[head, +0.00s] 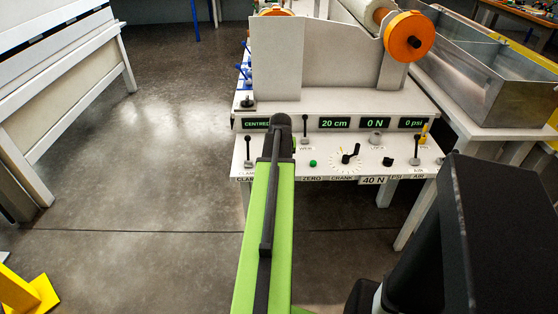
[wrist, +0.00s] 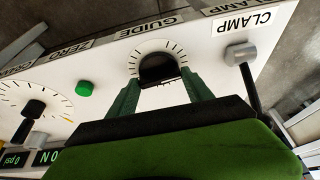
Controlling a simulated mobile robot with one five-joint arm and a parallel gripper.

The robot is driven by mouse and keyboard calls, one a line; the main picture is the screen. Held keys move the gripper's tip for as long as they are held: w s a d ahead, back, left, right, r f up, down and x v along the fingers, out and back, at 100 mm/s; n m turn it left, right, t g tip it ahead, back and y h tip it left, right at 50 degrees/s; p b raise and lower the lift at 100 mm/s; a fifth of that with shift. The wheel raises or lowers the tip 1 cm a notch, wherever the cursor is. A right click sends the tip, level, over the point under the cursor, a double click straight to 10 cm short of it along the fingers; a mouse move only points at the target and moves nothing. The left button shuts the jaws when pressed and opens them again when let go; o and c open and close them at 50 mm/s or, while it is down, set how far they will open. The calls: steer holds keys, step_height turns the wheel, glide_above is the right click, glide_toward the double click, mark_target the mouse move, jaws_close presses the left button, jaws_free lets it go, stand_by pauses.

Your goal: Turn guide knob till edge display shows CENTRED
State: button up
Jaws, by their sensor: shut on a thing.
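The guide knob (wrist: 157,68) is black and sits inside a white tick-marked dial under the GUIDE label (wrist: 145,30) in the wrist view. My gripper (wrist: 160,80) has its two dark green fingers on either side of the knob and is shut on it. In the head view my own arm hides the knob and the fingertips. The edge display (head: 256,122) at the left of the panel shows green letters reading CENTRED, with its right end close against my arm.
Other displays read 20 cm (head: 334,123), 0 N (head: 375,123) and 0 psi (head: 412,123). The clamp lever (wrist: 240,53) stands close beside my gripper. On the other side are the green zero button (wrist: 84,89) and the crank (wrist: 33,108). A metal bath (head: 500,85) stands right.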

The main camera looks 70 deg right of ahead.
steer(key=shift+s, duration=0.3)
steer(key=o, duration=1.3)
steer(key=shift+o, duration=0.2)
steer(key=shift+w, duration=0.1)
steer(key=p+v, duration=1.6)
steer(key=v, duration=0.1)
steer(key=shift+r, duration=0.2)
